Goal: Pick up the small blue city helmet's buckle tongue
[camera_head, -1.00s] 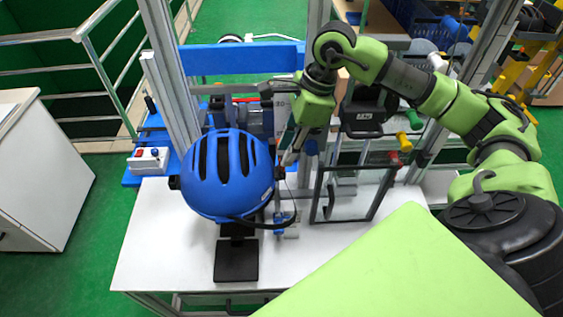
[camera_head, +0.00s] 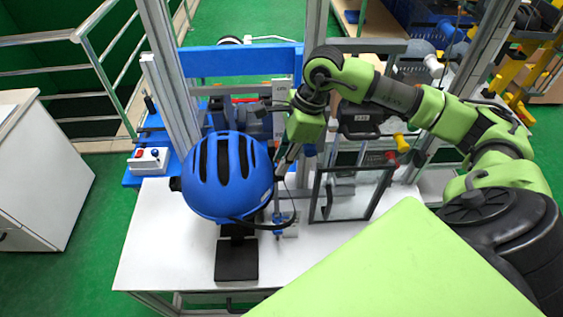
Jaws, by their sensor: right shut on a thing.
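The small blue city helmet (camera_head: 228,176) sits on a dark stand above the white table, inside the tower frame. A dark strap hangs from its lower right side and curves over to the right. My right gripper (camera_head: 283,168) reaches down from the green wrist, close to the helmet's right edge. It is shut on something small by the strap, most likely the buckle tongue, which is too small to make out. My left gripper is not in view.
A black-framed clear panel (camera_head: 345,194) stands right of the helmet. Metal posts and a blue crossbar (camera_head: 240,59) rise behind. A control box with a red button (camera_head: 148,160) is at left. The front left of the white table (camera_head: 160,250) is clear.

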